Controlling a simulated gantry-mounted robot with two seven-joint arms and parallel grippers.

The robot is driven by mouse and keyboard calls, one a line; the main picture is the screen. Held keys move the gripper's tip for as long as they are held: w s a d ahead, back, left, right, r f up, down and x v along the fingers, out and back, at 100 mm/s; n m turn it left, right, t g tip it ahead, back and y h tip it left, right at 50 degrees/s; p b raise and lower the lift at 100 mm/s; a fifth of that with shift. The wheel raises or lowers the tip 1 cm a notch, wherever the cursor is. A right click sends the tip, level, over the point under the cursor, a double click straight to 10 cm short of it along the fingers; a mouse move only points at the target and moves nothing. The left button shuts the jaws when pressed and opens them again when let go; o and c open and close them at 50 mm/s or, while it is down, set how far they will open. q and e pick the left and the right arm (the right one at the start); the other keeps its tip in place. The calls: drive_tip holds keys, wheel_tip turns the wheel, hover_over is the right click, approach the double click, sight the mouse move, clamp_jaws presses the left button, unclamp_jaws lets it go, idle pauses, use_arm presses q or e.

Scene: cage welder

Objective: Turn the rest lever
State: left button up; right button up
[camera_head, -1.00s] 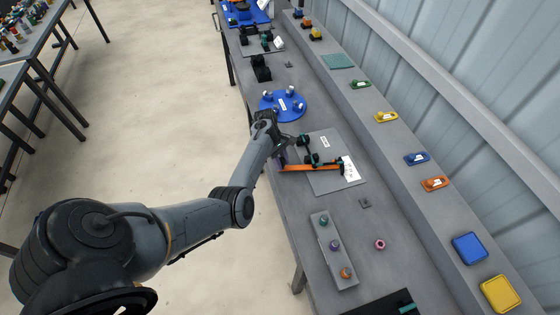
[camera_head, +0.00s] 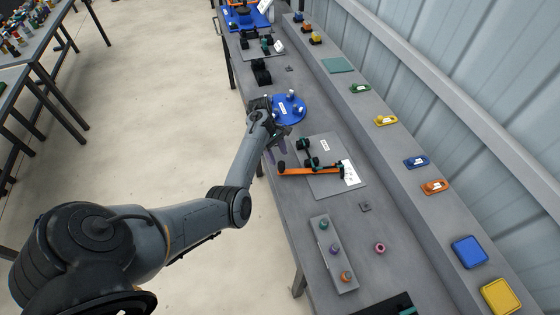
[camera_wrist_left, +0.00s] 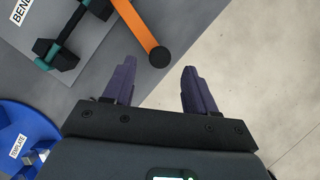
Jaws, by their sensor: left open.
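The lever is an orange bar (camera_head: 308,171) with a round black knob at its left end, lying across the grey plate (camera_head: 336,188) in the head view. In the left wrist view the orange bar (camera_wrist_left: 137,24) ends in the black knob (camera_wrist_left: 159,57), just beyond the fingertips and roughly between their lines. My left gripper (camera_head: 277,147) is beside the plate's left edge, close to the knob. Its two purple fingers (camera_wrist_left: 160,78) are apart with nothing between them. My right gripper is not in view.
Black and teal clamp parts (camera_head: 306,153) stand on the plate near the bar. A blue disc (camera_head: 291,109) with small pieces lies beyond. A grey strip with coloured knobs (camera_head: 322,240) lies nearer. The floor left of the bench is clear.

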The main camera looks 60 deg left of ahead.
use_arm(q)
drive_tip(key=shift+v, duration=2.5)
